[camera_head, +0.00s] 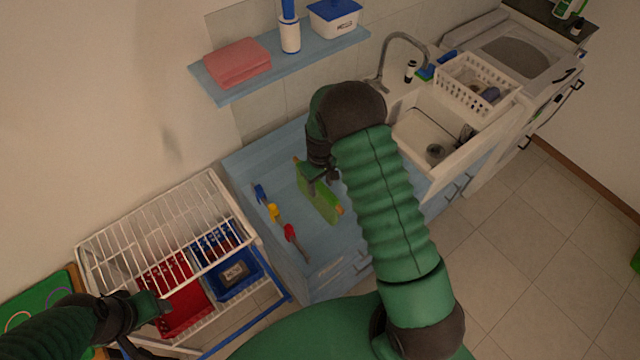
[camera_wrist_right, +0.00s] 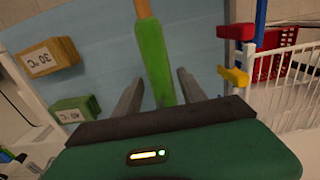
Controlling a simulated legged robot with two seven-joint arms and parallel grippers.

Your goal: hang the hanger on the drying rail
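My right gripper (camera_head: 322,178) is above the blue counter, at a flat green piece with orange ends (camera_head: 318,198). I cannot tell whether this piece is the hanger. In the right wrist view the green piece (camera_wrist_right: 154,55) runs between the two spread fingers (camera_wrist_right: 158,88), with gaps on both sides. The white wire drying rack (camera_head: 165,225) stands at the left, and its rails also show in the wrist view (camera_wrist_right: 292,85). My left gripper (camera_head: 150,308) is low at the left by the rack; its fingers are too unclear to judge.
A red bin (camera_head: 183,312) and a blue bin (camera_head: 234,284) sit under the rack's wires. A shelf (camera_head: 225,94) hangs above; a sink (camera_head: 428,140) lies right.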

